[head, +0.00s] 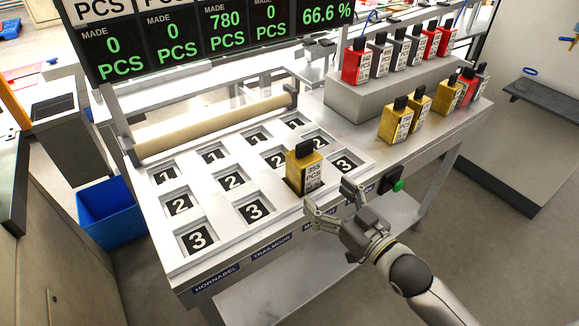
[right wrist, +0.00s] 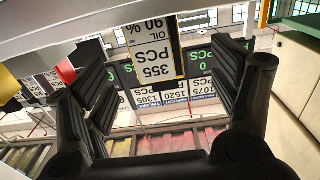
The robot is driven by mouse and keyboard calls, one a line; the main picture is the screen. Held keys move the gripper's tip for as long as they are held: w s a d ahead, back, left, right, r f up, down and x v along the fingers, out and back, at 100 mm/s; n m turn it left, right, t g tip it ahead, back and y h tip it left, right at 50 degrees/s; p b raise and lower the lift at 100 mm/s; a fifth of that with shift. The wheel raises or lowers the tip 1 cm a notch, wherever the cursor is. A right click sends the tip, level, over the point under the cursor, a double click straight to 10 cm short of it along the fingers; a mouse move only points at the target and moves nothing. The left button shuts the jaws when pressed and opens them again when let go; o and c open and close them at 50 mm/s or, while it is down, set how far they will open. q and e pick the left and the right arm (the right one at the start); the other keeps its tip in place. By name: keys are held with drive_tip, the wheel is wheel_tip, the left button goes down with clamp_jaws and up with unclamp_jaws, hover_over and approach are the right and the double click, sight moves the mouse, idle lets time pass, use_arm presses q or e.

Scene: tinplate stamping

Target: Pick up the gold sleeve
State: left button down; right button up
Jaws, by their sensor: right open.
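A gold sleeve (head: 304,167) with a black top and a white label reading 355 PCS stands upright in a front-row slot of the white numbered board (head: 222,222). My right gripper (head: 328,199) is open in front of the sleeve, near the table's front edge, with its fingers pointing toward it. In the right wrist view the sleeve's label (right wrist: 155,50) shows upside down between the two open fingers (right wrist: 160,78), apart from both. Its lower part is hidden in the slot. My left gripper is not in view.
Several other gold sleeves (head: 396,120) stand on the table at right. Red and grey sleeves (head: 356,62) stand on a grey raised block (head: 368,102). A beige roller (head: 215,122) spans the board's back. A green button (head: 398,186) sits on the front edge.

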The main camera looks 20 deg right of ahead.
sight(311, 177)
drive_tip(key=x, duration=0.3)
drive_tip(key=shift+w+d, duration=0.15)
drive_tip(key=shift+w, duration=0.7)
drive_tip(key=shift+w+a, duration=0.2)
drive_tip(key=shift+a, duration=0.1)
drive_tip(key=shift+w+a+r+p, duration=0.1)
drive_tip(key=shift+w+r+p, duration=0.05)
drive_tip(key=shift+w+p, duration=0.2)
drive_tip(key=shift+p+x, duration=0.4)
drive_tip(key=shift+x, duration=1.85)
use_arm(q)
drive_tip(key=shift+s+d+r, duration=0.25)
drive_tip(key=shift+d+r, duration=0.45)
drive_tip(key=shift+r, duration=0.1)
